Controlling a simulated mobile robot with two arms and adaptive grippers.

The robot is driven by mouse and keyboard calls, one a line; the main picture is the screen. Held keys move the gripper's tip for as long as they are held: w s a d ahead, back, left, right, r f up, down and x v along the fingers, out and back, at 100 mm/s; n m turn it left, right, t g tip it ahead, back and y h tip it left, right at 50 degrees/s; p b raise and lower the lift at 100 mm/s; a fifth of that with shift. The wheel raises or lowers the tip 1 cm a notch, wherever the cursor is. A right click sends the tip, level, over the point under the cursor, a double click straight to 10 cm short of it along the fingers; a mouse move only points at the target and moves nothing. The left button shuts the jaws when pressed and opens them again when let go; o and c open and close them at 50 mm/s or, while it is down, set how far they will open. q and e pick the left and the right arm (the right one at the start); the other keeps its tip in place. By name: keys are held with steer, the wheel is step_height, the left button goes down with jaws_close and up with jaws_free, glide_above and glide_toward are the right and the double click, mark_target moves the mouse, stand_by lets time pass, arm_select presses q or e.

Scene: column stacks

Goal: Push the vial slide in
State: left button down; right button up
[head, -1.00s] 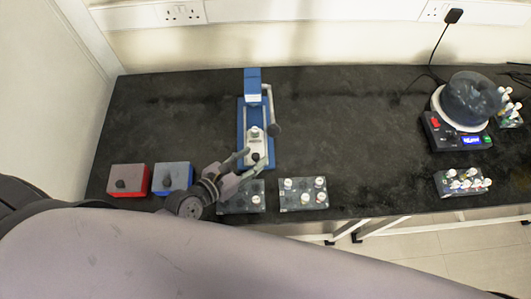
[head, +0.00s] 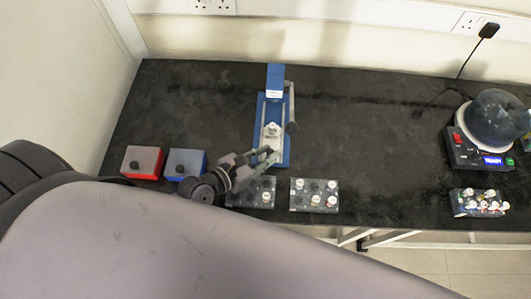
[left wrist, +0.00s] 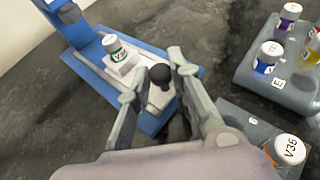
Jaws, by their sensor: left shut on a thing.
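The blue press-like device (head: 286,140) stands upright at the back middle of the dark bench. Its pale slide (head: 264,137) carries a vial with a white cap (head: 271,128); in the left wrist view the vial (left wrist: 115,51) stands upright. A dark round knob (left wrist: 160,76) sits at the slide's near end. My left gripper (head: 272,155) reaches in from the lower left, its fingers around the knob and shut on it; the left wrist view shows the fingers (left wrist: 158,90) on either side. The knob's lower part is partly hidden. My right gripper is not in view.
Two vial racks (head: 314,206) (head: 238,203) stand in front of the device. A red box (head: 143,174) and a blue box (head: 198,163) stand to the left. A centrifuge-like machine (head: 463,152) and another rack (head: 462,212) are at the right. The bench between is clear.

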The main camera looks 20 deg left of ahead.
mark_target(269, 127)
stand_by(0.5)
arm_select(q)
steer(key=w, duration=0.2)
steer(key=w+a, duration=0.1)
steer(key=w, duration=0.2)
steer(key=w+a, duration=0.1)
steer(key=w, duration=0.2)
steer(key=shift+w+a, duration=0.2)
steer(key=shift+a, duration=0.1)
steer(key=shift+r, duration=0.1)
steer(key=c, duration=1.8)
jaws_free()
steer(key=shift+w, duration=0.1)
steer(key=shift+c, duration=0.2)
steer(key=o, duration=0.4)
steer(key=shift+w, duration=0.1)
steer(key=shift+c, duration=0.2)
